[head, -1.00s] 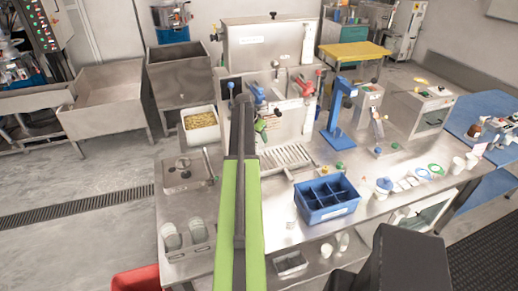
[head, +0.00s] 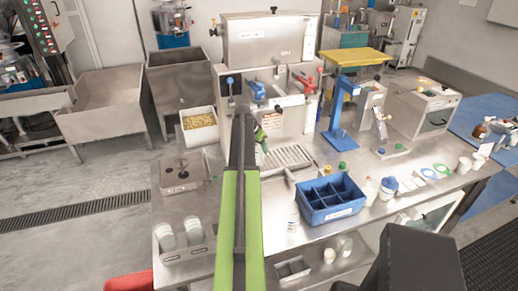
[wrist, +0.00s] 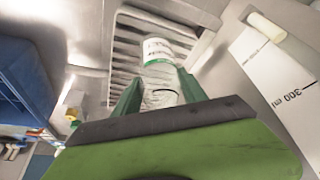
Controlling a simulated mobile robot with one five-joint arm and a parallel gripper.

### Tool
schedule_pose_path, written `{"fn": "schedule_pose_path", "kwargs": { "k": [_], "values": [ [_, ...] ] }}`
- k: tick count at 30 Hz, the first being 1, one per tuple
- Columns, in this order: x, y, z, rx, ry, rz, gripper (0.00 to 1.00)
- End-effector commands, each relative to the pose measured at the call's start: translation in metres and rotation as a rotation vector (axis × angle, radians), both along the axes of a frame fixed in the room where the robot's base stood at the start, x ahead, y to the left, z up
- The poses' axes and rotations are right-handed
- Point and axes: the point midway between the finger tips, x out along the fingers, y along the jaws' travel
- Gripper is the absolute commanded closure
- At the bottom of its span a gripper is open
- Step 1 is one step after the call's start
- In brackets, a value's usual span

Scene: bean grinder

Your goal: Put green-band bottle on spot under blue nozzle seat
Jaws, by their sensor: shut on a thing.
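My gripper (wrist: 158,95) is shut on a clear bottle with a white label and a green band (wrist: 158,52). In the wrist view the bottle's far end overlaps a slatted metal drip tray (wrist: 128,45); I cannot tell whether they touch. In the head view my gripper (head: 261,138) is in front of the steel machine, by the left rear of the drip tray (head: 289,158), and the bottle is small and unclear. A blue-handled nozzle seat (head: 257,91) is on the machine's front, just above the gripper. The spot under it is largely hidden by my arm.
A red-handled nozzle (head: 304,83) is to the right on the machine. A blue stand (head: 339,115) and a blue divided crate (head: 331,200) are right of the tray. In the wrist view a panel marked 300 ml (wrist: 275,75) is close on the right.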

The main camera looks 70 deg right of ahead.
Motion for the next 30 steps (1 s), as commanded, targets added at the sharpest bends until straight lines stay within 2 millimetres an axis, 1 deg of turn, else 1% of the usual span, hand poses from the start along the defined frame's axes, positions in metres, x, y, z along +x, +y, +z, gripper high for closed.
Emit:
{"fn": "schedule_pose_path", "kwargs": {
  "k": [1,5,14,17,20,23,30],
  "values": [
    [0.000,0.000,-0.001,0.000,0.000,0.000,0.47],
    [0.000,0.000,0.000,0.000,0.000,0.000,0.30],
    [0.000,0.000,0.000,0.000,0.000,0.000,0.29],
    [0.000,0.000,0.005,0.000,0.000,0.000,0.29],
    [0.000,0.004,0.015,0.000,0.000,0.000,0.29],
    [0.002,0.010,0.033,0.000,0.000,-0.001,0.29],
    [0.009,0.032,0.086,0.000,0.000,0.001,0.29]
  ]
}}
